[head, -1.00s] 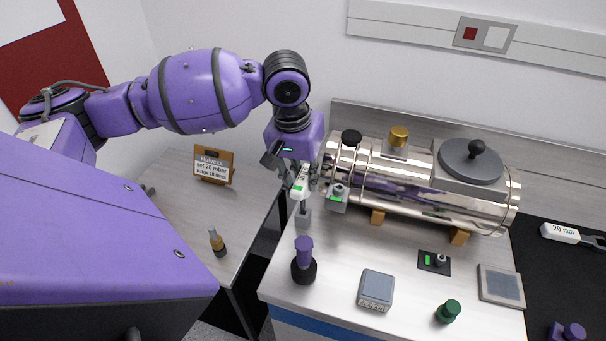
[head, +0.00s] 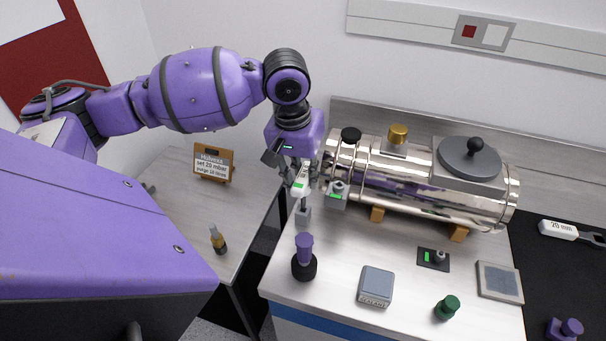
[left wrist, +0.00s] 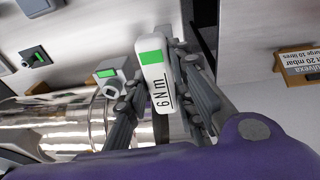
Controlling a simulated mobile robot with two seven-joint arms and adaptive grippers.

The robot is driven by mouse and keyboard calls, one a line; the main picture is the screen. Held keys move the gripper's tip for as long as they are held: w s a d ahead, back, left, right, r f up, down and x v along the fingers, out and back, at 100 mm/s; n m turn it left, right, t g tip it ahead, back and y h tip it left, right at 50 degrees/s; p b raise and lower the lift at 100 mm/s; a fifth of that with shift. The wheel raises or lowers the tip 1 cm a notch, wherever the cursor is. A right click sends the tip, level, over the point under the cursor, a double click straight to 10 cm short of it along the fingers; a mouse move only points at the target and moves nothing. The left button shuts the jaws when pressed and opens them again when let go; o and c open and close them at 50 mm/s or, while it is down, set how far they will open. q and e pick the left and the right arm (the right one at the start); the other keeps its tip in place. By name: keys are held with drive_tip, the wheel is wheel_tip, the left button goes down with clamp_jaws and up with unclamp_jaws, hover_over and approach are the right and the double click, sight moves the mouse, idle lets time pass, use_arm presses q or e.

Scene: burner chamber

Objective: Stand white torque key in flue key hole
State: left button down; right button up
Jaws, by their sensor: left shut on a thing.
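The white torque key (head: 299,188) has a green mark and a dark shaft pointing down. It shows in the left wrist view (left wrist: 154,75) with "6 Nm" on it. My left gripper (head: 300,178) is shut on its handle, fingers on both sides. A grey fitting with a green mark (head: 337,195) sits at the steel chamber's left end. No label identifies the flue key hole. My right gripper is not in view.
The steel chamber (head: 400,190) lies right of the gripper. A purple-topped black knob (head: 304,262), grey box (head: 376,284), black plate with green mark (head: 433,259) and green knob (head: 447,307) stand in front. A white 20 mm wrench (head: 558,230) lies far right.

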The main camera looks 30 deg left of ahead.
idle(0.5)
use_arm(q)
drive_tip(key=shift+f, duration=2.55)
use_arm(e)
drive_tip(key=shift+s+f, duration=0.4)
use_arm(q)
drive_tip(key=c, duration=1.4)
unclamp_jaws()
drive_tip(key=shift+r, duration=0.1)
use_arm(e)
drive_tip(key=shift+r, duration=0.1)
use_arm(q)
drive_tip(key=r, duration=0.4)
drive_tip(key=s+r, duration=0.1)
drive_tip(key=r, duration=0.6)
drive_tip(key=shift+s+a+r, duration=0.3)
drive_tip(key=shift+s+r, duration=0.05)
drive_tip(key=shift+r, duration=0.05)
